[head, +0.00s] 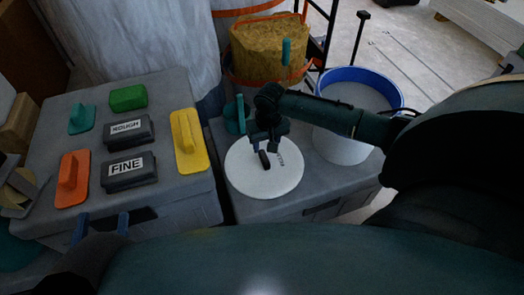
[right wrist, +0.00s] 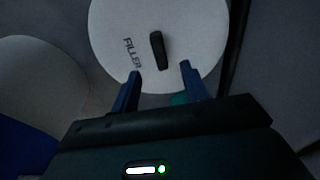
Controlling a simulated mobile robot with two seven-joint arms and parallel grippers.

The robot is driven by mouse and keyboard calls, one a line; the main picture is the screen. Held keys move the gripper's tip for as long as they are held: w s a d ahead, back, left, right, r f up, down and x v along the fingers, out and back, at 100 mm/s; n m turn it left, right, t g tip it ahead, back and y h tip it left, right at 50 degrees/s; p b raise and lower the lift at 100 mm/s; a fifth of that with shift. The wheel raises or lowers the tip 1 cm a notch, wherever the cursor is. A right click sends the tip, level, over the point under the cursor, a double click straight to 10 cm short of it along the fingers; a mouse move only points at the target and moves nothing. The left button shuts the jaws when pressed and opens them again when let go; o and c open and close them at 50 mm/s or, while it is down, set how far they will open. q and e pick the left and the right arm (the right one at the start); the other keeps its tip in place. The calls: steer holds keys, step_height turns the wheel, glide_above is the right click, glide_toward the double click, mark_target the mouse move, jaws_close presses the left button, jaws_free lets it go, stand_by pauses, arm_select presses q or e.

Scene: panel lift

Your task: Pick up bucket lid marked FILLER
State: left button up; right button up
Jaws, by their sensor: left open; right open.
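The round white bucket lid (head: 262,183) lies flat on a grey box top, with a dark upright handle (head: 264,159) at its middle. In the right wrist view the lid (right wrist: 110,25) shows the word FILLER beside the dark handle (right wrist: 157,50). My right gripper (head: 268,145) is open above the lid, over the handle. In the right wrist view its blue fingertips (right wrist: 160,70) are apart, with the handle just ahead of the gap and nothing between them. My left gripper (head: 101,225) is open and empty at the front of the left box.
A white bucket (head: 342,148) with a blue rim stands right of the lid. The left grey box (head: 80,192) carries blocks marked ROUGH and FINE, an orange float, a yellow float (head: 188,140) and green tools.

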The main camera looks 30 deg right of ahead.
steer(key=f, duration=0.1)
steer(key=f+b, duration=0.1)
steer(key=f, duration=0.2)
steer(key=shift+w, duration=0.25)
steer(key=f+b, duration=0.2)
steer(key=f, duration=0.1)
steer(key=w+f+b, duration=0.1)
steer(key=f+b, duration=0.1)
steer(key=shift+w+d, duration=0.1)
steer(key=shift+d, duration=0.2)
steer(key=shift+f, duration=0.1)
arm_select(q)
steer(key=shift+w+d+r+n+t+h, duration=0.15)
steer(key=shift+d+n+h, duration=0.1)
steer(key=shift+h, duration=0.15)
steer(key=shift+w+d+r+n+t+h, duration=0.15)
steer(key=shift+d+h, duration=0.1)
steer(key=shift+h, duration=0.15)
steer(key=shift+s+f, duration=0.1)
steer(key=shift+f, duration=0.15)
arm_select(e)
jaws_close()
